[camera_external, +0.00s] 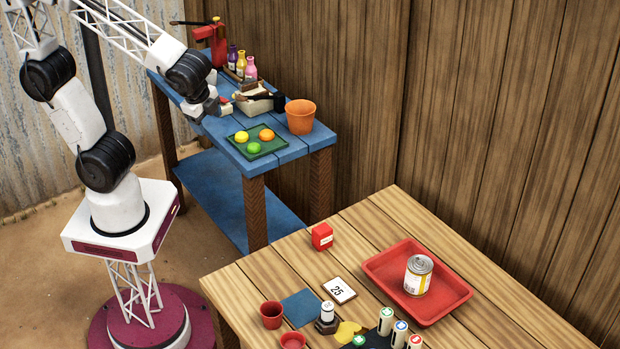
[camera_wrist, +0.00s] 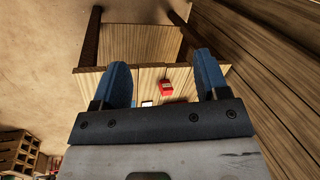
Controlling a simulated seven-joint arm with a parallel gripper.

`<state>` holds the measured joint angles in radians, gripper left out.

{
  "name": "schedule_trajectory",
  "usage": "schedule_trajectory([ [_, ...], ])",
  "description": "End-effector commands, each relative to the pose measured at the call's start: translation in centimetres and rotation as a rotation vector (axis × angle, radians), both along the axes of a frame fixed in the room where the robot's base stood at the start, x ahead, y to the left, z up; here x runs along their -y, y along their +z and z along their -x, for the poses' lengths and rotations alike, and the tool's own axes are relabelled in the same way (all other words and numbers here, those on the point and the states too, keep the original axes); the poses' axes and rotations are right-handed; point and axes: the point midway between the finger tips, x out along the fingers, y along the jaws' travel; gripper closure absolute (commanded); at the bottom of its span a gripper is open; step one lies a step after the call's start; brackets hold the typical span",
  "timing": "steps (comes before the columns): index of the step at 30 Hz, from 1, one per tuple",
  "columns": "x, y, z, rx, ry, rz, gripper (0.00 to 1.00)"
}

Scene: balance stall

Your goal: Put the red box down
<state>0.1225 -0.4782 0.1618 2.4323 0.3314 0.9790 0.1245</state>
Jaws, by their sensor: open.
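The red box (camera_external: 322,236) is a small cube with a white label. It sits on the wooden table, near its back left edge, behind the white card marked 25 (camera_external: 339,290). In the wrist view the red box (camera_wrist: 166,87) looks small and far off, framed in the gap between my fingers but not touched by them. My gripper (camera_wrist: 161,60) has two blue fingers spread wide with nothing between them. In the external view my gripper (camera_external: 217,107) is over the blue table, well away from the red box; its fingertips are hard to make out there.
A red tray (camera_external: 449,313) holding a can (camera_external: 418,275) lies right of the red box. Red cups (camera_external: 271,315), a blue square (camera_external: 301,307) and small cylinders stand nearer. The blue table holds a green tray (camera_external: 256,150), an orange pot (camera_external: 300,116) and bottles (camera_external: 251,69). A wooden wall (camera_external: 480,110) rises behind.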

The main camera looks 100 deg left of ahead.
Motion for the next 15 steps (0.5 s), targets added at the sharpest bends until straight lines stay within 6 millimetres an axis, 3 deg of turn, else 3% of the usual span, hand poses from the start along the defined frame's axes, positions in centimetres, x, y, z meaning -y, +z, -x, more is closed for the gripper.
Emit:
schedule_trajectory([
  [6, 0.1, 1.9, 4.0, 0.106, 0.218, 0.191, 0.32],
  [15, 0.7, 3.0, 6.4, 0.173, 0.363, 0.330, 0.32],
])
